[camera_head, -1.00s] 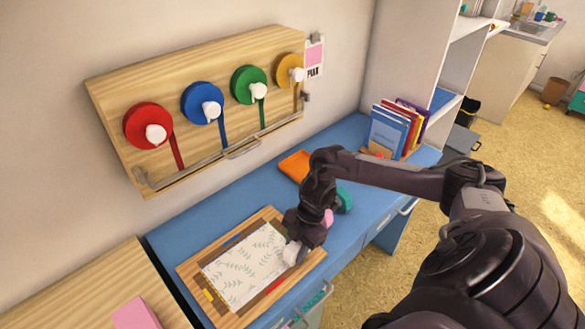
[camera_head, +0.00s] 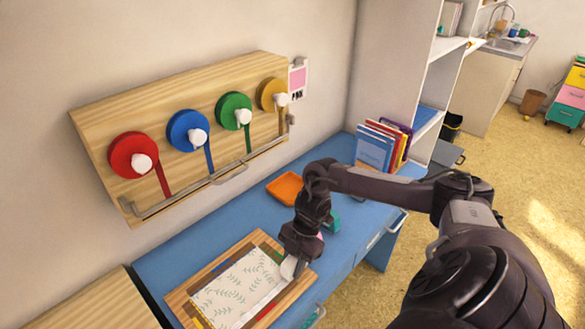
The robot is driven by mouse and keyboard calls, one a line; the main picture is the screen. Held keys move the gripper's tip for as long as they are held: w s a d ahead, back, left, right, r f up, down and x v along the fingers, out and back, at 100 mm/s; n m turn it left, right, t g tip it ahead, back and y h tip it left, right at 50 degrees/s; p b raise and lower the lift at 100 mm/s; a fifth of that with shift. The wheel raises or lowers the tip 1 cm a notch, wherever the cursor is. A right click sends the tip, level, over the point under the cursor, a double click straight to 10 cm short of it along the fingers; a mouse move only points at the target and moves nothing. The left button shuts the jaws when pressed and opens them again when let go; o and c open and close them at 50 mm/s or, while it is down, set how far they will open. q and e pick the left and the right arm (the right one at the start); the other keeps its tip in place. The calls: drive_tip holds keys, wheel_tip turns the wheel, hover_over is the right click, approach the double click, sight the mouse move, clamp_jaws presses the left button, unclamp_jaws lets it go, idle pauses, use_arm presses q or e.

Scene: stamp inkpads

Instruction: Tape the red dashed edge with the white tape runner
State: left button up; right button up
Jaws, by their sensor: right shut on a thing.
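The white tape runner (camera_head: 289,268) is at the right part of a wooden board (camera_head: 181,298). My right gripper (camera_head: 296,255) is shut on it from above, pointing down. A white sheet with a leaf pattern (camera_head: 232,286) lies on the board, left of the runner. A red mark (camera_head: 265,311) shows on the board's near right side; I cannot make out its dashes. A pale strip runs along the sheet's near right edge; I cannot tell whether it is tape. Whether the runner touches the surface is unclear. My left gripper is out of view.
Blue desk (camera_head: 197,250) space lies behind the board, with an orange tray (camera_head: 285,187). A teal object (camera_head: 333,221) sits partly behind my right arm. Books (camera_head: 377,147) stand farther right. A wall rack holds red (camera_head: 128,154), blue, green and yellow tape rolls.

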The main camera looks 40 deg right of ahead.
wheel_tip(320, 180, up, 6)
drive_tip(key=p, duration=0.4)
drive_tip(key=shift+f, duration=0.1)
